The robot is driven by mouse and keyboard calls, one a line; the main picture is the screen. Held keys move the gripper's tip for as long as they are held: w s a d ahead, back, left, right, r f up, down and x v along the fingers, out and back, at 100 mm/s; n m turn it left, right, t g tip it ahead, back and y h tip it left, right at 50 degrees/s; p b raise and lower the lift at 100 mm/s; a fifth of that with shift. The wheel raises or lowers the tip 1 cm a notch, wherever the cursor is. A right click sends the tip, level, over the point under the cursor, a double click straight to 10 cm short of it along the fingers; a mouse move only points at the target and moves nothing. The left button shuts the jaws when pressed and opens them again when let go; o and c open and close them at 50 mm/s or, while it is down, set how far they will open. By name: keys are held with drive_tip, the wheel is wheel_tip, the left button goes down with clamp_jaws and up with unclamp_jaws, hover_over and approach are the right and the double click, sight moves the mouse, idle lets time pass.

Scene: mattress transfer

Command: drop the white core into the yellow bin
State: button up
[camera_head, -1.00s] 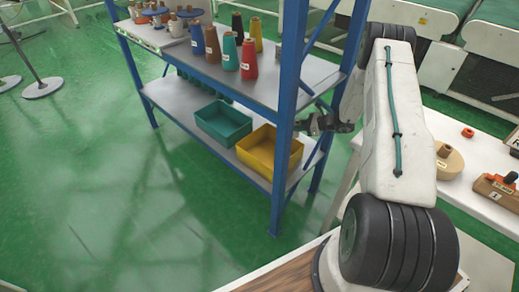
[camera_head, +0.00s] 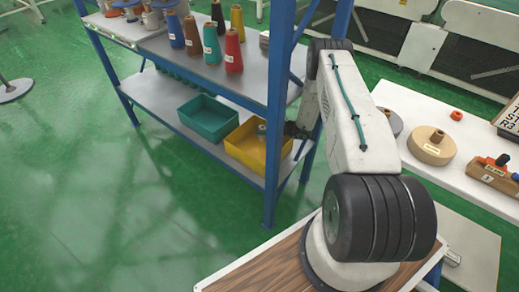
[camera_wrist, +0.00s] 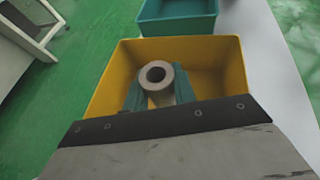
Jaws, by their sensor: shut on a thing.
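The white core (camera_wrist: 157,76) is a short pale tube with a dark hole. It stands between the teal finger pads of my gripper (camera_wrist: 158,92), which is shut on it. In the wrist view, core and fingers are within the outline of the yellow bin (camera_wrist: 212,48); how high the core is over the bin floor I cannot tell. In the head view, the yellow bin (camera_head: 244,153) sits on the lower shelf and the core (camera_head: 262,130) shows at its right part. The fingers are mostly hidden there by the rack post and my arm.
A teal bin (camera_head: 207,118) stands left of the yellow bin. A blue rack post (camera_head: 276,120) is close to my arm. The upper shelf (camera_head: 205,72) holds several coloured cones. A white table (camera_head: 425,115) at right bears a tan spool (camera_head: 432,148).

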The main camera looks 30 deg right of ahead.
drive_tip(key=shift+f, duration=0.8)
drive_tip(key=o, duration=1.1)
drive_tip(key=shift+d, duration=0.1)
drive_tip(key=shift+c, duration=0.2)
drive_tip(key=shift+s, duration=0.1)
drive_tip(key=v, duration=0.7)
drive_tip(key=shift+s+d, duration=0.2)
drive_tip(key=shift+s, duration=0.05)
drive_tip(key=shift+r, duration=0.1)
